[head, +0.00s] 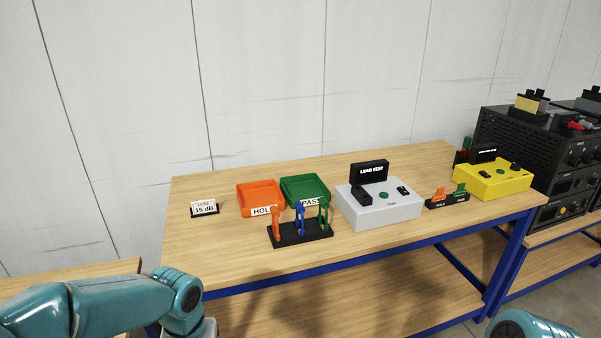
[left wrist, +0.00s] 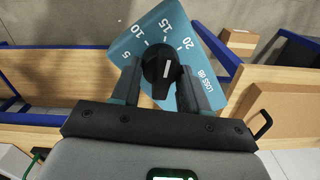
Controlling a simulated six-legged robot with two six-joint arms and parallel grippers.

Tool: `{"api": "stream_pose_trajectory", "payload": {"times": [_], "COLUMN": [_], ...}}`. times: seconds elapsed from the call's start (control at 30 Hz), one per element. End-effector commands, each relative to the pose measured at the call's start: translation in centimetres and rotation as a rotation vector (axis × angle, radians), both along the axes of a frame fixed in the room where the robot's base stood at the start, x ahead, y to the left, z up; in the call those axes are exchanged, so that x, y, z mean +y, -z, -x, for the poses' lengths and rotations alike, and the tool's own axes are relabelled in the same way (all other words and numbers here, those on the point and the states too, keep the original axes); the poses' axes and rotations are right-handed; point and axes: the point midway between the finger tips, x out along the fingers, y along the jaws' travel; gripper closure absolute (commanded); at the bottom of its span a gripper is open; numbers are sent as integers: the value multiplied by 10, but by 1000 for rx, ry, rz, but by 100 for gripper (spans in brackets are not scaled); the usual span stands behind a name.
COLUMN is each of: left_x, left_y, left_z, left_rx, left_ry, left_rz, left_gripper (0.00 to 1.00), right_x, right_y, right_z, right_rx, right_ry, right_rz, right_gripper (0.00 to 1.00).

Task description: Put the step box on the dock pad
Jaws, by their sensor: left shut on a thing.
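The step box (left wrist: 148,24) is a teal box with a dial marked 5, 10, 15, 20 and "LOSS dB", in the left wrist view. Its black knob (left wrist: 153,84) has a white mark pointing roughly at 15. My left gripper (left wrist: 158,92) has its fingers on both sides of the knob and is shut on it. The box's lower part is hidden behind the gripper. In the head view my left arm enters at lower left, with its gripper out of frame. My right gripper is out of view. I cannot make out the dock pad.
The table (head: 225,252) carries a "15 dB" card (head: 204,208), orange tray (head: 259,190), green tray (head: 305,184), clip stand (head: 302,237), grey lead tester (head: 380,212) and yellow box (head: 493,181). Black rack equipment (head: 520,139) stands right. Cardboard boxes (left wrist: 238,42) show in the left wrist view.

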Motion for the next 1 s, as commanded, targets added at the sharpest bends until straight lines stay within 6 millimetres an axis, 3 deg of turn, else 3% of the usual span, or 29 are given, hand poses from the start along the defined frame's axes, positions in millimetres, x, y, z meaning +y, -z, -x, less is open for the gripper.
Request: {"api": "stream_pose_trajectory", "payload": {"times": [0.2, 0.53, 0.63, 0.83, 1.0], "left_x": [-4, -3, 1, 3, -3], "left_y": [0, 4, 29, 109, 145], "left_z": [-11, -10, -7, 11, 28], "left_rx": [-5, -2, 5, 7, 0], "left_ry": [158, 164, 157, 157, 166], "left_rz": [0, 0, 0, 2, 2], "left_gripper": [100, 100, 100, 100, 100], "right_x": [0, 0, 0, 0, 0], "right_y": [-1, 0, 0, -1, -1], "right_z": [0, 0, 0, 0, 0], "right_rx": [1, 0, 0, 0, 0], "right_ry": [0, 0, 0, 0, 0], "right_rz": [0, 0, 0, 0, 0], "right_gripper": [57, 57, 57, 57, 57]}}
